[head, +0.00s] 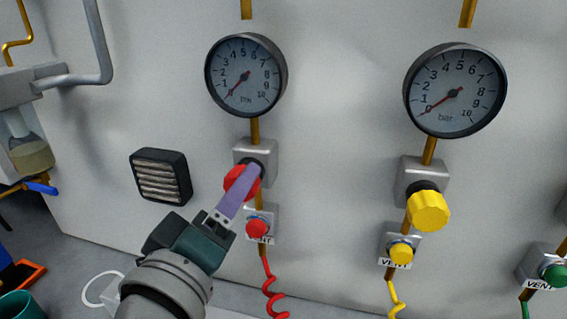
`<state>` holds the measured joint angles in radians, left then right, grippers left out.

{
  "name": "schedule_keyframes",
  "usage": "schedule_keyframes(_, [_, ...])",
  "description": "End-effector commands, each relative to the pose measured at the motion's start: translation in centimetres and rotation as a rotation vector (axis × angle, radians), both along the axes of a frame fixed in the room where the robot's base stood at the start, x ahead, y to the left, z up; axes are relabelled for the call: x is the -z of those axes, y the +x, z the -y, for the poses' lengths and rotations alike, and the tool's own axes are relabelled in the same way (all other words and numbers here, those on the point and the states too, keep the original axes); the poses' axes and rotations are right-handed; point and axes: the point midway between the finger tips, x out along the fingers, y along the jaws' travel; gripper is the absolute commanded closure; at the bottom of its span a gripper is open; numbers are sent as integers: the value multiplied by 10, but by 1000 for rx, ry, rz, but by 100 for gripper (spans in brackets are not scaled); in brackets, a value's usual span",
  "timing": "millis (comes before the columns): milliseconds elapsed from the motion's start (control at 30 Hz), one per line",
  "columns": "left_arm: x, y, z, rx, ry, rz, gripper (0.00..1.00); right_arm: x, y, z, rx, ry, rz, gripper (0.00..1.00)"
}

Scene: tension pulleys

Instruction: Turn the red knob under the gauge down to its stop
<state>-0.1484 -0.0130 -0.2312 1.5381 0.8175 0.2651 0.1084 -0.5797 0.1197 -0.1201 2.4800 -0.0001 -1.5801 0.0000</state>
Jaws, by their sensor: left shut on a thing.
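The red knob (233,184) sits on a grey valve block (243,150) below the left gauge (246,76). Part of the knob is hidden behind my fingers. The left gauge's red needle points to the low end of its scale, near 0 to 1. My left gripper (251,178) comes in from below left and is shut on the red knob, its purple fingers over the knob's right side. My right gripper is not in view.
A red vent button (257,228) sits just below the knob, with a red coiled hose (270,287) under it. To the right are a second gauge (455,91), a yellow knob (428,210) and a yellow vent button (401,252). A black louvred box (161,177) is left of the knob.

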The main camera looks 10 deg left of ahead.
Motion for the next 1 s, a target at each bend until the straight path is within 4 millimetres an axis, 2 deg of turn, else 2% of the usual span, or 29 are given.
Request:
schedule_keyframes(267, [-1,0,0,-1,-7,0,100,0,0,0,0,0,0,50])
schedule_keyframes(300, [-1,0,0,-1,-7,0,43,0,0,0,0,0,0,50])
schedule_keyframes(533, [0,0,0,0,-4,0,18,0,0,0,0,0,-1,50])
schedule_keyframes(833, [1,-3,0,0,-3,-1,18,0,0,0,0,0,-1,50])
schedule_keyframes(1000, [2,-26,-1,0,-3,-4,18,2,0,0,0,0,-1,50])
